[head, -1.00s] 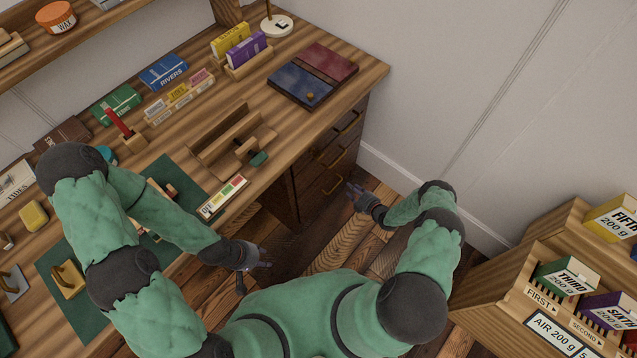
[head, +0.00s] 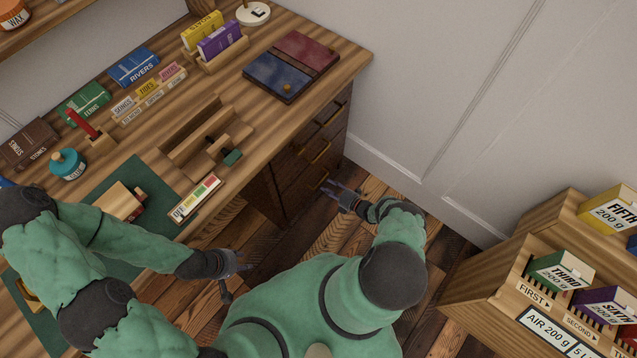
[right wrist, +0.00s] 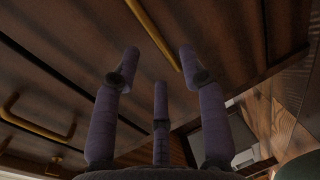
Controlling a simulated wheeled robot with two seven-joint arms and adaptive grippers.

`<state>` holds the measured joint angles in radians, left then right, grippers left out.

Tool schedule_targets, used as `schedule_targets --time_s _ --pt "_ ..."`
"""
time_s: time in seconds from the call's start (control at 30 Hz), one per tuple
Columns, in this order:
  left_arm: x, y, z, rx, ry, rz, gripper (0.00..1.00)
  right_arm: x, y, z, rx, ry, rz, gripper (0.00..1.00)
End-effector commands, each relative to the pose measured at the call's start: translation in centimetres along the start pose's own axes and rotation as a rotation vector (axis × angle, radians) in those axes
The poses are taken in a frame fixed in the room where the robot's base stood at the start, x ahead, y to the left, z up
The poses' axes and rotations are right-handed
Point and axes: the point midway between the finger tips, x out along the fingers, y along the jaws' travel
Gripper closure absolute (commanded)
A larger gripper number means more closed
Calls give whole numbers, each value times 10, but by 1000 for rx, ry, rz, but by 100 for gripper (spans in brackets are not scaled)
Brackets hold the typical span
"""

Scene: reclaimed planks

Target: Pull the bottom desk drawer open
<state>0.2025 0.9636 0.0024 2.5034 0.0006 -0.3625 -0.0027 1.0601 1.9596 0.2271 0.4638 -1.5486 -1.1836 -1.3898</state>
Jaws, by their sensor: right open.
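The desk's drawer column (head: 300,165) stands under the right end of the desk, and its dark wooden drawers look shut. The lowest brass handle (head: 323,179) visible in the head view is right beside my right gripper (head: 338,190). In the right wrist view my right gripper (right wrist: 159,66) is open and empty, its three fingers spread toward a drawer front (right wrist: 220,40). A brass handle (right wrist: 155,35) runs just beyond the fingertips; contact cannot be told. Another handle (right wrist: 35,125) lies at left. My left gripper (head: 238,265) appears open and empty, away from the drawers.
The desk top (head: 335,55) holds a red and blue book (head: 292,65), several small boxes and a wooden stand (head: 205,140). A wooden shelf unit (head: 510,275) with boxes stands at the right. Plank floor (head: 300,240) before the drawers is clear.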

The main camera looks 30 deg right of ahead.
Motion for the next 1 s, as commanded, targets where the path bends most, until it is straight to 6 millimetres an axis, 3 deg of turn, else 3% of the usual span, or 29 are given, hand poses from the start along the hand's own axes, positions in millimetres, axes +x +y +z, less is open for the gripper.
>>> schedule_targets --time_s 0.1,0.33,0.77,0.9,0.93,1.0 --pt "9 -3 0 0 0 0 60 24 -2 -1 0 3 2 57" --pt "17 -6 -1 0 0 0 60 52 -1 -1 1 2 1 57" --pt "18 -6 -1 0 0 0 60 60 0 0 2 -1 0 57" --pt "18 -6 -1 0 0 0 60 60 0 0 2 -1 0 94" --pt "18 -6 -1 0 0 0 60 60 0 0 2 -1 0 100" --pt "18 -6 -1 0 0 0 60 60 0 0 2 -1 0 100"
